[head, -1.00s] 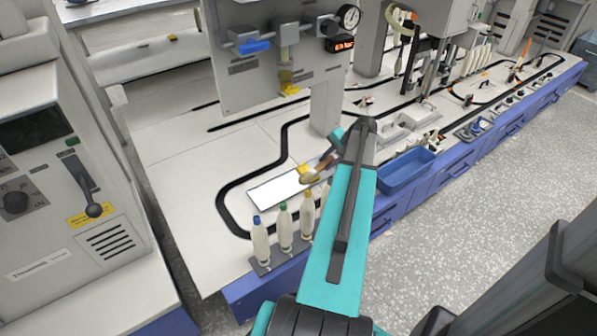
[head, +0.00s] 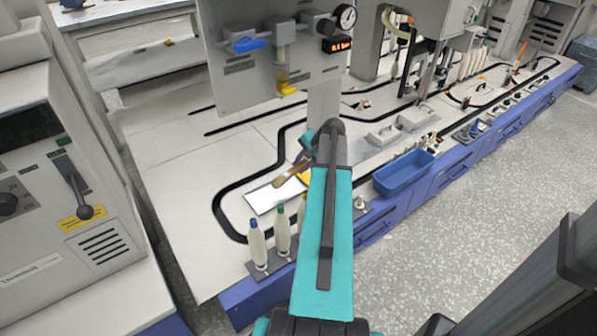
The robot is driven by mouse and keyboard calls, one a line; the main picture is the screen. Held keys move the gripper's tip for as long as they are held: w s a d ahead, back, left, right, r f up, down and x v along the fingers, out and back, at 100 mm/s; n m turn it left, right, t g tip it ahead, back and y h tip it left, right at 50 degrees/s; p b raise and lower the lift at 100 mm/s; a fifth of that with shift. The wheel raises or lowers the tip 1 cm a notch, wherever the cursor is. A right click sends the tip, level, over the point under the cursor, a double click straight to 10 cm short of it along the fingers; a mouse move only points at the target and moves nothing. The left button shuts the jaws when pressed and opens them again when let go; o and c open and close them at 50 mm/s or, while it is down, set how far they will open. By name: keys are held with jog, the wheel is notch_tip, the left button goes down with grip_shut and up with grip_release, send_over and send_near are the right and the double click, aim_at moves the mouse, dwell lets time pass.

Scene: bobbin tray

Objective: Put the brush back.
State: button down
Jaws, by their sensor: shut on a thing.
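The brush (head: 288,174) has a brown, wood-coloured body and lies slanted in the head view, its lower left end in front of the white rectangular plate (head: 262,201) on the bench. My gripper (head: 306,157) is shut on the brush at its upper right end. My teal and dark arm link hides most of the gripper and part of the brush. I cannot tell how far the brush is above the plate. A small yellow piece (head: 304,177) shows just right of the brush, partly behind my arm.
Bobbins with blue and green tops (head: 257,243) stand in a rack at the bench's front edge. A blue bin (head: 404,175) is to the right. A grey panel with a gauge (head: 270,50) stands behind. The bench to the left is clear.

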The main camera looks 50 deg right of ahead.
jog(key=shift+w+a, duration=0.2)
jog(key=shift+w, duration=0.05)
jog(key=shift+w+a+f+b, duration=0.15)
jog(key=shift+f+b, duration=0.35)
jog(key=shift+f, duration=0.4)
jog(key=shift+w+a+f+b, duration=0.1)
jog(key=shift+f+b, duration=0.4)
jog(key=shift+f, duration=0.4)
jog(key=shift+f, duration=0.1)
jog(key=c, duration=1.5)
grip_release()
jog(key=shift+o, duration=0.2)
jog(key=p+v, duration=0.3)
jog(key=v, duration=0.9)
jog(key=shift+p, duration=0.3)
jog(key=shift+d, duration=0.1)
